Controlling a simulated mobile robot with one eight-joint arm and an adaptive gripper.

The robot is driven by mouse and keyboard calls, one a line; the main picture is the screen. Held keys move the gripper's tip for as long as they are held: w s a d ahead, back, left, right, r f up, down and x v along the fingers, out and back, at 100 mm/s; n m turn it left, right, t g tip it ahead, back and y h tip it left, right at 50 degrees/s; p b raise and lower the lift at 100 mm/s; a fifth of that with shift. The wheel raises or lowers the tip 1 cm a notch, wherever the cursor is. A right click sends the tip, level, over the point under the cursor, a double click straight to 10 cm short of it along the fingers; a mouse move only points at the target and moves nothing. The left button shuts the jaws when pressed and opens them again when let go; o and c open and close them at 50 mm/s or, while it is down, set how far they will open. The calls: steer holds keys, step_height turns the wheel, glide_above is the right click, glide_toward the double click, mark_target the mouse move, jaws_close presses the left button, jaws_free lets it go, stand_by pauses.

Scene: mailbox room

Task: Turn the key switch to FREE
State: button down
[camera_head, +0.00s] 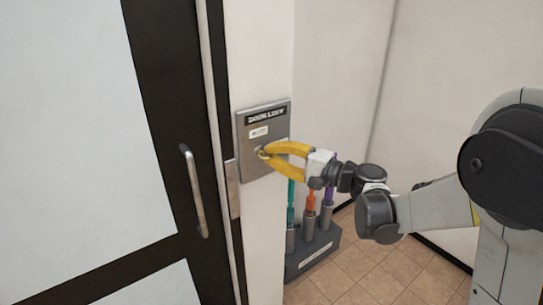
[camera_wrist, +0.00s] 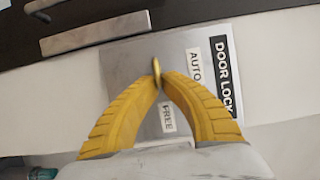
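The key switch is a square metal plate (camera_head: 255,167) on the white wall pillar right of the door. It bears a black DOOR LOCK label (camera_head: 266,115), also in the wrist view (camera_wrist: 222,75). The wrist view shows an AUTO label (camera_wrist: 194,68) and a FREE label (camera_wrist: 167,117) on the plate, the latter between my fingers. A brass key (camera_wrist: 156,68) sticks out of the plate. The yellow fingers of my gripper (camera_head: 267,152) meet at the key and appear closed on its bow; their tips also show in the wrist view (camera_wrist: 158,80). The keyhole is hidden.
A dark-framed door with frosted panes and a metal handle (camera_head: 194,190) is left of the plate. Below my gripper, a grey rack (camera_head: 313,255) holds several colored-handled tools on the tiled floor. White walls stand behind.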

stand_by(0.4)
steer(key=c, duration=1.6)
jaws_free()
steer(key=v, duration=1.2)
steer(key=shift+f, duration=0.1)
